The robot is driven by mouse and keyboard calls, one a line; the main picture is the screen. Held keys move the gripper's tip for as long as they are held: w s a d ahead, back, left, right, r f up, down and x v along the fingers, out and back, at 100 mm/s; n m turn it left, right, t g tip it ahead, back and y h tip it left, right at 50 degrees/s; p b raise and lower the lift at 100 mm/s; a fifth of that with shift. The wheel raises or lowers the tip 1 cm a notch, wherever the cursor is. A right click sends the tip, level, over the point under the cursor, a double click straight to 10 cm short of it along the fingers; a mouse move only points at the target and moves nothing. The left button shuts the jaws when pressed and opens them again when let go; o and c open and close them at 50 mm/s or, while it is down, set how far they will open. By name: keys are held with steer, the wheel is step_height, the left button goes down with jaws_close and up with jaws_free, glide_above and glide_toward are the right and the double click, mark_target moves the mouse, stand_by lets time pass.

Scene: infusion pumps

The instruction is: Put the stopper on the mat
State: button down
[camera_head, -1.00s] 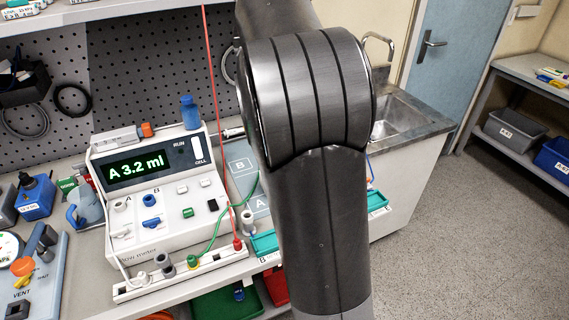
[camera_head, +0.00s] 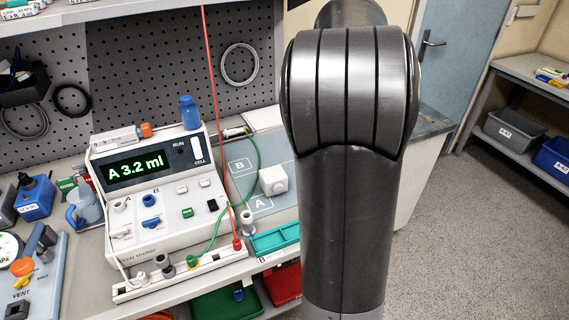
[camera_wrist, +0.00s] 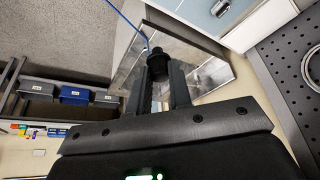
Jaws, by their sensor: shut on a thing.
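My gripper (camera_wrist: 158,88) shows in the wrist view, its two fingers shut on a small dark, round-topped piece, probably the stopper (camera_wrist: 157,64). A thin blue line runs up and left from near the piece. In the head view my gripper and the held piece are hidden behind my arm. A white block (camera_head: 273,180) sits on the mat's right side.
A green tray (camera_head: 274,238) lies in front of the mat, and a red upright line and green tube pass at its left. A grey-topped small peg (camera_head: 247,218) stands near its front left. The sink (camera_wrist: 200,50) shows behind the held piece in the wrist view.

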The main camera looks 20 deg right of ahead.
step_height(320, 180, down, 12)
steer(key=shift+f, duration=0.1)
steer(key=w+a+f, duration=0.2)
steer(key=w, duration=0.1)
steer(key=w+a+f, duration=0.2)
steer(key=w+f, duration=0.1)
steer(key=w+a+f, duration=0.2)
steer(key=w+a, duration=0.1)
steer(key=shift+w+a+f, duration=0.1)
steer(key=shift+f, duration=2.15)
steer(key=shift+f, duration=0.1)
steer(key=c, duration=1.3)
jaws_free()
